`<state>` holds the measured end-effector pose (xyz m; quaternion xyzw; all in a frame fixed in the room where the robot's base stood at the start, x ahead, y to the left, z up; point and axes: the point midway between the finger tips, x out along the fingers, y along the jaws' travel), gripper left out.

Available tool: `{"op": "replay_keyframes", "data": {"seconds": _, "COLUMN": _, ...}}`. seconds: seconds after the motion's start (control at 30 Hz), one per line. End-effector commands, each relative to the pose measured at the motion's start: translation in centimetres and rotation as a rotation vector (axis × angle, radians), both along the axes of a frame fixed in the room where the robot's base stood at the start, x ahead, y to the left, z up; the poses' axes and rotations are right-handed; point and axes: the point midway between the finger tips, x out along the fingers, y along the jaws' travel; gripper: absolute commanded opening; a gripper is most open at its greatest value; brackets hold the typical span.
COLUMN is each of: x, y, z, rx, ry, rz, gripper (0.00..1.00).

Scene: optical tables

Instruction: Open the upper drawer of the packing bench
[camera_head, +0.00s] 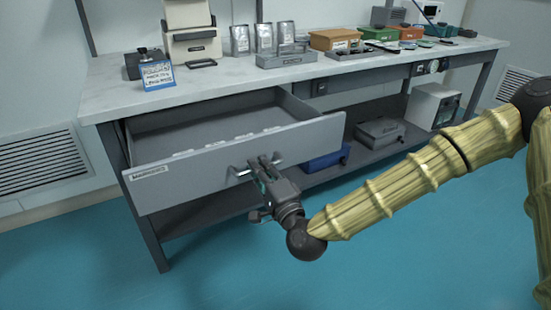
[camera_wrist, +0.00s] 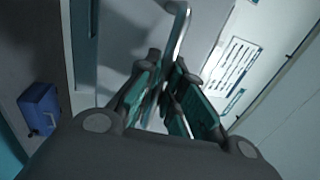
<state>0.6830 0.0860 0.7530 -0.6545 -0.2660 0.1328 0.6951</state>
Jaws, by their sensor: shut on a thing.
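The upper drawer (camera_head: 235,158) of the packing bench (camera_head: 112,92) is pulled well out, and its grey inside shows. A metal bar handle (camera_head: 243,171) sits on the drawer front. My gripper (camera_head: 264,166) is at the handle and shut on it. In the wrist view my gripper (camera_wrist: 163,92) has its fingers closed around the handle bar (camera_wrist: 180,40). The fingers partly hide the handle. A few pale labels lie along the drawer's front edge.
The bench top holds a blue-and-white sign (camera_head: 157,75), silver pouches (camera_head: 263,38) and colored boxes (camera_head: 333,39). On the lower shelf are a blue box (camera_head: 325,160), a grey case (camera_head: 380,131) and a white unit (camera_head: 432,106). The blue floor (camera_head: 400,260) in front is clear.

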Motion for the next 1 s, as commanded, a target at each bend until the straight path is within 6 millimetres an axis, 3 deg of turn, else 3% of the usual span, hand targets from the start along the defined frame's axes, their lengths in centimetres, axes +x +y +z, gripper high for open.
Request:
{"op": "replay_keyframes", "data": {"seconds": 0.2, "x": -1.14, "y": 0.74, "z": -0.08, "rx": 0.0, "ry": 0.002, "rz": 0.021, "gripper": 0.0}}
{"op": "replay_keyframes", "data": {"seconds": 0.57, "x": -1.25, "y": 0.78, "z": -0.08, "rx": -0.001, "ry": 0.002, "rz": 0.023, "gripper": 0.0}}
{"op": "replay_keyframes", "data": {"seconds": 0.6, "x": -1.25, "y": 0.78, "z": -0.08, "rx": -0.001, "ry": 0.002, "rz": 0.023, "gripper": 0.17}}
{"op": "replay_keyframes", "data": {"seconds": 0.7, "x": -1.21, "y": 0.63, "z": -0.06, "rx": 0.0, "ry": 0.002, "rz": 0.021, "gripper": 0.31}}
{"op": "replay_keyframes", "data": {"seconds": 1.0, "x": -1.23, "y": 0.55, "z": -0.03, "rx": 0.0, "ry": 0.001, "rz": 0.019, "gripper": 0.31}}
